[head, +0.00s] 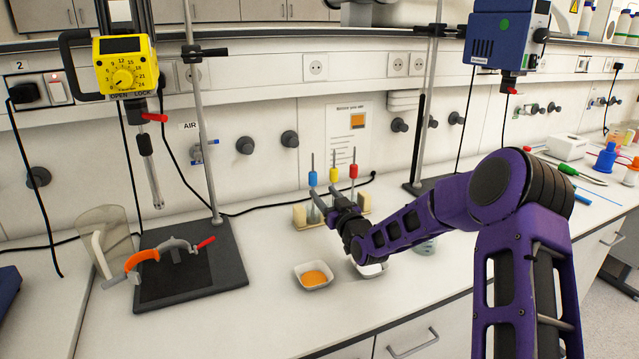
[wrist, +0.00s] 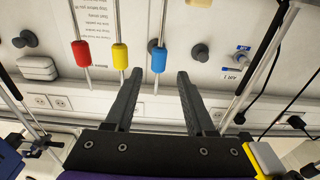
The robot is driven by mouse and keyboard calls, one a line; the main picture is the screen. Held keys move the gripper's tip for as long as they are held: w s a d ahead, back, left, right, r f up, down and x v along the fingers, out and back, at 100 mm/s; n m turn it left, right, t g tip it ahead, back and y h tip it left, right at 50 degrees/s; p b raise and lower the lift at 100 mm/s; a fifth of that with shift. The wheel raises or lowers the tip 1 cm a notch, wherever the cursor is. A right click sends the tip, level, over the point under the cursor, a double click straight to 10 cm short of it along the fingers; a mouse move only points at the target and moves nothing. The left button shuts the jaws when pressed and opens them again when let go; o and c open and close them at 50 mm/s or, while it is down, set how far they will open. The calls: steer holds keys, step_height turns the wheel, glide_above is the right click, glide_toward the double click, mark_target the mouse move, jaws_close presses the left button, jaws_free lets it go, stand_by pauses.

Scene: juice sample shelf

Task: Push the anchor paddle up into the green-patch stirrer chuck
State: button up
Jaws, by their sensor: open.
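Three paddle shafts stand upright in a low rack (head: 299,216), with a blue collar (head: 312,178), a yellow collar (head: 334,174) and a red collar (head: 353,171). Their lower ends are hidden or too small, so I cannot tell which is the anchor paddle. My gripper (head: 325,203) is open and empty in front of the rack. In the wrist view, the blue collar (wrist: 159,60) shows in the gap between my fingertips (wrist: 161,76); yellow and red are to its left. The blue stirrer motor (head: 482,48) bears a green patch (head: 505,25); its chuck (head: 508,82) is underneath.
A yellow stirrer (head: 124,78) hangs at left above a black stand base (head: 228,262) with an orange clamp (head: 142,258). A white dish with orange contents (head: 314,276) stands on the front bench. A notice card (head: 352,120) is on the wall. Tools and bottles lie at right.

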mark_target(314, 182)
steer(key=b+x, duration=0.1)
steer(key=x, duration=0.6)
steer(key=shift+w+a+f, duration=0.1)
steer(key=shift+w, duration=0.2)
steer(key=shift+w+a+b, duration=0.2)
steer(key=shift+w+b, duration=0.25)
steer(key=shift+w, duration=0.1)
steer(key=shift+r, duration=0.2)
jaws_close()
